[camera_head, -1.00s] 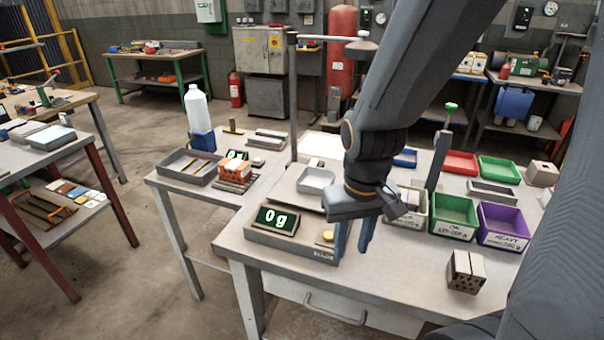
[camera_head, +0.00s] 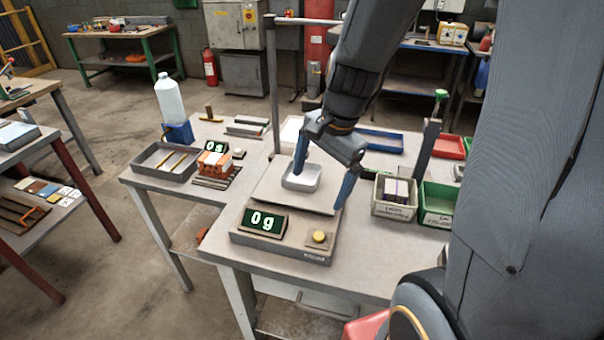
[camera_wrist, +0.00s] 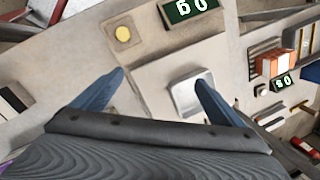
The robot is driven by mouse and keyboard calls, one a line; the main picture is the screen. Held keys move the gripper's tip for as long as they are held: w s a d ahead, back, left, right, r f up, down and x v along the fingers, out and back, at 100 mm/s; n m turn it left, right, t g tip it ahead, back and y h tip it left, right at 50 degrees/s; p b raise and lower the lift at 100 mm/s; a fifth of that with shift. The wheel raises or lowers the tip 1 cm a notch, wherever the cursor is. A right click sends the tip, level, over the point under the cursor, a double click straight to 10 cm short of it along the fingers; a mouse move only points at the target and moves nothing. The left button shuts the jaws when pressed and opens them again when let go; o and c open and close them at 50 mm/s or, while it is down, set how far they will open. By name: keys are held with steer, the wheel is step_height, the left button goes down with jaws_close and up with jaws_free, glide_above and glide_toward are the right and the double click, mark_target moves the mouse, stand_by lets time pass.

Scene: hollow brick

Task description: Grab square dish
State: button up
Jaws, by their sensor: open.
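The square dish (camera_head: 301,179) is small, white-grey and shallow. It sits on the flat pan (camera_head: 284,197) of the scale (camera_head: 281,240), whose display reads 0 g. My gripper (camera_head: 320,190) is open, with its blue fingers spread wide above the pan. In the head view one finger overlaps the dish's back edge and the other is off to the right of the pan. In the wrist view the dish (camera_wrist: 190,95) lies beside the right finger, whose tip overlaps it. The gap between the fingers (camera_wrist: 160,80) shows mostly bare pan. Whether a finger touches the dish I cannot tell.
A thin upright post (camera_head: 273,85) stands behind the scale. The bench front right of the scale is clear.

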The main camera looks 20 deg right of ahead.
mark_target(299, 179)
steer(key=w+r+m, duration=0.1)
steer(key=w+m, duration=0.1)
steer(key=m, duration=0.1)
steer(key=w+d+r+m+y, duration=0.1)
steer(key=w+m, duration=0.1)
steer(key=m, duration=0.1)
steer(key=w+r+m+p, duration=0.1)
steer(key=m, duration=0.3)
steer(key=shift+w+d+t+y, duration=0.3)
steer(key=shift+w+d+t, duration=0.05)
steer(key=shift+w+t, duration=0.05)
steer(key=shift+w+a+f+m+p, duration=0.3)
steer(key=shift+w+f, duration=0.3)
steer(key=shift+f, duration=0.5)
steer(key=shift+w+a+f+m+p, duration=0.3)
steer(key=shift+w+f+m, duration=0.2)
steer(key=shift+f, duration=0.6)
steer(key=shift+w+a+f+m+p, duration=0.2)
steer(key=shift+w+a+f+m, duration=0.15)
steer(key=shift+w+f, duration=0.55)
steer(key=shift+s+f, duration=0.2)
steer(key=shift+s, duration=0.05)
steer(key=shift+c, duration=0.2)
steer(key=c, duration=1.1)
